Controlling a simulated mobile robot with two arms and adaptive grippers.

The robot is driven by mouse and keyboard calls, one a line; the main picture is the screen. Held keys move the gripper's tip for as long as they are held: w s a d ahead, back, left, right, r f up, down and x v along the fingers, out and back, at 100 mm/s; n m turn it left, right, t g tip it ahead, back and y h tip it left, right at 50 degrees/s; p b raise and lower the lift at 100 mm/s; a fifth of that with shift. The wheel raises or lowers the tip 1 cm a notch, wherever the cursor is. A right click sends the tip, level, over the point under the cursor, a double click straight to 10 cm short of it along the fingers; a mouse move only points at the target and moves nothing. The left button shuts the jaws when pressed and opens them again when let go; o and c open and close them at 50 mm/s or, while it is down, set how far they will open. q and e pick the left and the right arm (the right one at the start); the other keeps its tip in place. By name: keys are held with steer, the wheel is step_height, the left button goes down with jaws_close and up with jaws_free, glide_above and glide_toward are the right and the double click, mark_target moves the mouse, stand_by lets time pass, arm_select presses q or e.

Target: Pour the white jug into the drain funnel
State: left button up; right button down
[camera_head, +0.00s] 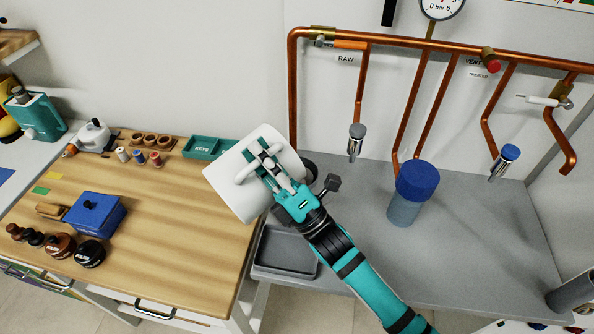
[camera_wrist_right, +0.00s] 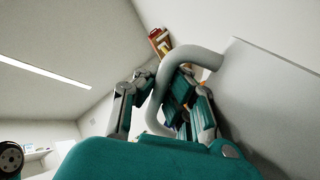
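The white jug (camera_head: 224,182) is held up and tilted in the middle of the head view, over the gap between the wooden bench and the grey bench. My right gripper (camera_head: 268,166) is shut on its handle. In the right wrist view the pale curved handle (camera_wrist_right: 155,105) passes between the gripper's fingers (camera_wrist_right: 172,95), and the jug's pale wall (camera_wrist_right: 270,90) fills the right side. A dark round part (camera_head: 311,171) shows just right of the jug, mostly hidden; I cannot tell whether it is the drain funnel. The jug's mouth and contents are not visible. My left gripper is out of view.
A grey tray (camera_head: 285,270) lies below the jug on the grey bench (camera_head: 465,240). A blue-topped vessel (camera_head: 405,212) stands right of my arm. Copper pipes (camera_head: 400,43) run along the wall. The wooden bench (camera_head: 175,215) holds a teal KEYS box (camera_head: 203,148) and a blue box (camera_head: 95,216).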

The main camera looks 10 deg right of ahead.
steer(key=shift+w+d+r+m+t+h, duration=0.3)
steer(key=shift+d+m+t+h, duration=0.2)
steer(key=shift+m, duration=0.25)
steer(key=shift+w+d+r+m+t+h, duration=0.3)
steer(key=shift+d+m+t+h, duration=0.2)
steer(key=shift+m, duration=0.25)
stand_by(1.6)
